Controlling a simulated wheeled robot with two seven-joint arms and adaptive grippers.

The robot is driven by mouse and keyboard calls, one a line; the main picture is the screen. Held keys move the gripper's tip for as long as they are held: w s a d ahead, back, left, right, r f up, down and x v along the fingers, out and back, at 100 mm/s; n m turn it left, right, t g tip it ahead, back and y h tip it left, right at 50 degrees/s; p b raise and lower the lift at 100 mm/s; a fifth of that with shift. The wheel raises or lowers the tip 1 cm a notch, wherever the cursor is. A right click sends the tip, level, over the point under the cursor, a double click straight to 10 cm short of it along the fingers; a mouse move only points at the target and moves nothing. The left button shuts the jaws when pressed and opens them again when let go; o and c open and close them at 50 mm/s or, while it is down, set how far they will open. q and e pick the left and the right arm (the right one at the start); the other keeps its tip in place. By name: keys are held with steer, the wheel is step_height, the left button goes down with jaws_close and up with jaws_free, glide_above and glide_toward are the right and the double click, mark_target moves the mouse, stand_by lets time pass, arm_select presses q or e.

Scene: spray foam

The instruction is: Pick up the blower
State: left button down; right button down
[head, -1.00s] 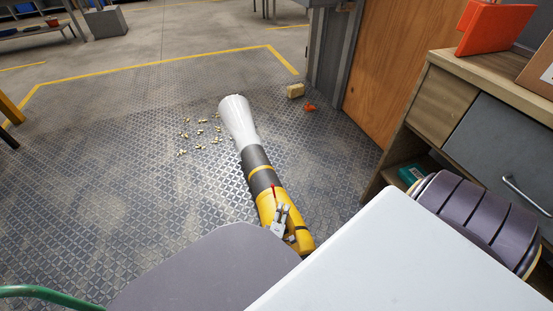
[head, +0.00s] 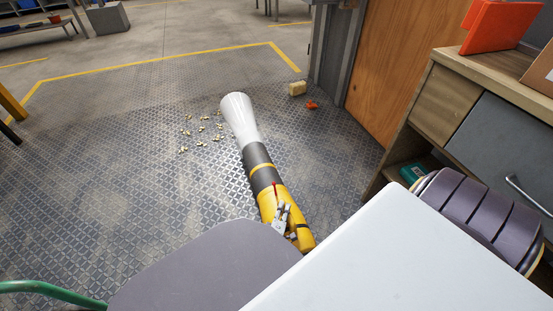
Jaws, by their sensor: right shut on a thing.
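The blower has a yellow body, a dark tube with a yellow ring and a wide white nozzle (head: 240,118). It shows in the middle of the head view, its nozzle pointing away from me toward the floor area with scattered bits. My right gripper (head: 283,218) is at the blower's yellow rear part and shut on it. Part of the grip is hidden by the blower and by my own body. My left gripper is not in view.
Several small pale foam bits (head: 203,130) lie on the patterned metal floor left of the nozzle. A workbench with drawers (head: 447,100) stands right. The floor at left is open.

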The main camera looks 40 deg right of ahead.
steer(key=shift+w+r, duration=0.1)
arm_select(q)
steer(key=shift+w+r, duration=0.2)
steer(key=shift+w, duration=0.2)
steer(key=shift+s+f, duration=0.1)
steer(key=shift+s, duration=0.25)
arm_select(e)
steer(key=shift+r, duration=0.15)
